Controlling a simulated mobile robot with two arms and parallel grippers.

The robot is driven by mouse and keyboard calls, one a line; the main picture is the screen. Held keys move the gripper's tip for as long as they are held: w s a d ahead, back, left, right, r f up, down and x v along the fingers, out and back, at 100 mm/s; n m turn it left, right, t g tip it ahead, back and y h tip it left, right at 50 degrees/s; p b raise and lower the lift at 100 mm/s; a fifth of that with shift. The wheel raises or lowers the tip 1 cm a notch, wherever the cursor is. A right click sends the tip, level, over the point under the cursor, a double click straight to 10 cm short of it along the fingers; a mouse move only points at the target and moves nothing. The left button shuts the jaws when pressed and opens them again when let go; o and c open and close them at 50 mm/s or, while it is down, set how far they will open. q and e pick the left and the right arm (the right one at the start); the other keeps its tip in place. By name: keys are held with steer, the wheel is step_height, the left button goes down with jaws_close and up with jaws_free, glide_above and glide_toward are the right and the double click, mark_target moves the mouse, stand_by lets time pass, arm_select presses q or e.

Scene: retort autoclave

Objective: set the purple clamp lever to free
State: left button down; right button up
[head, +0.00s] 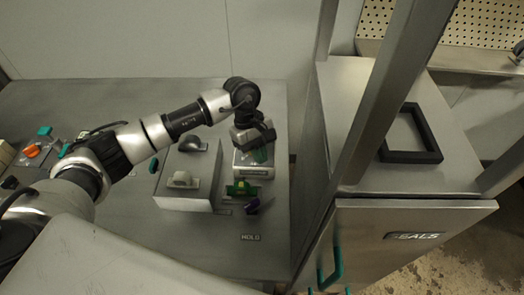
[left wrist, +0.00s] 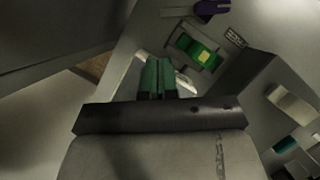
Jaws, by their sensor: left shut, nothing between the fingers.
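The purple clamp lever (head: 252,206) is on the grey bench, just in front of a green and yellow part; it also shows at the top edge of the left wrist view (left wrist: 211,7). My left gripper (head: 261,156) points down behind the green part, apart from the lever. Its green fingertips are together in the left wrist view (left wrist: 158,76), with nothing between them. A label that appears to read "HOLD" (head: 250,238) lies on the bench in front of the lever. My right gripper is not in view.
The green and yellow part (head: 241,188) lies between my left gripper and the lever. A grey box with rounded knobs (head: 185,203) stands to the left. A steel cabinet (head: 410,222) with upright posts is to the right. The front bench is clear.

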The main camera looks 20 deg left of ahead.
mark_target(260, 202)
arm_select(q)
steer(key=shift+y, duration=0.3)
steer(key=p+x, duration=0.1)
steer(key=x, duration=0.4)
steer(key=p+x, duration=0.1)
steer(key=x, duration=0.2)
steer(key=shift+s+d+f+p, duration=0.15)
steer(key=shift+s+p, duration=0.15)
steer(key=shift+s, duration=0.15)
steer(key=shift+d+f, duration=0.1)
steer(key=shift+f, duration=0.35)
steer(key=shift+s, duration=0.1)
